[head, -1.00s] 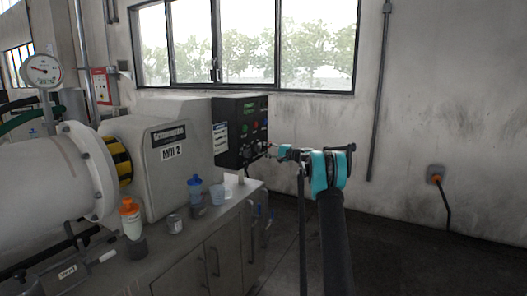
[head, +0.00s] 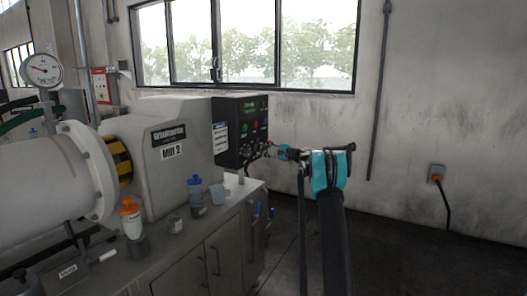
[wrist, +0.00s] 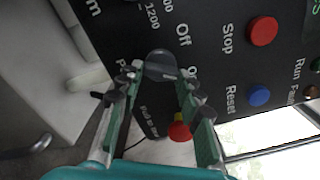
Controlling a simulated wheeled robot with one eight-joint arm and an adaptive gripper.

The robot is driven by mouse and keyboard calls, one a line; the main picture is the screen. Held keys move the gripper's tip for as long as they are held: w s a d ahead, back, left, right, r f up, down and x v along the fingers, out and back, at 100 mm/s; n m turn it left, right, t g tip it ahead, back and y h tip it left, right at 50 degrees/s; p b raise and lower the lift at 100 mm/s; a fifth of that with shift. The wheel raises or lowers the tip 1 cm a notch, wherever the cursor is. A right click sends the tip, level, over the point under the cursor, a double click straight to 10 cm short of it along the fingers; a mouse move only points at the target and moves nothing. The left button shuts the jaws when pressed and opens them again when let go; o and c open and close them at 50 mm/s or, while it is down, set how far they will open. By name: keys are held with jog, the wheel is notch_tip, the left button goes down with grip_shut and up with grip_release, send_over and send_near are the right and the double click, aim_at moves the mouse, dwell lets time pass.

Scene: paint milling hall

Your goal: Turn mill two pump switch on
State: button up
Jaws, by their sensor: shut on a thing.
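The black control panel (head: 229,140) is fixed at the right end of the mill marked Mill 2 (head: 172,152). In the wrist view a dark rotary knob (wrist: 161,63), the pump switch, sits on the panel near the labels "Off" and a partly hidden "On". The "Pump" label is mostly covered by a finger. My gripper (wrist: 162,76) is shut on this knob, one finger on each side. In the head view my gripper (head: 270,151) reaches the panel's lower right from the right. The knob's exact pointing direction is hard to tell.
Close to my fingers are a red emergency button (wrist: 180,131), a blue Reset button (wrist: 259,95) and a red Stop button (wrist: 263,31). Bottles and cups, including an orange-capped bottle (head: 131,218), stand on the bench below. The floor to the right is clear.

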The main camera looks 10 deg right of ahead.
jog(key=shift+d, duration=0.1)
jog(key=o, duration=1.2)
jog(key=shift+c, duration=0.2)
jog(key=v, duration=1.2)
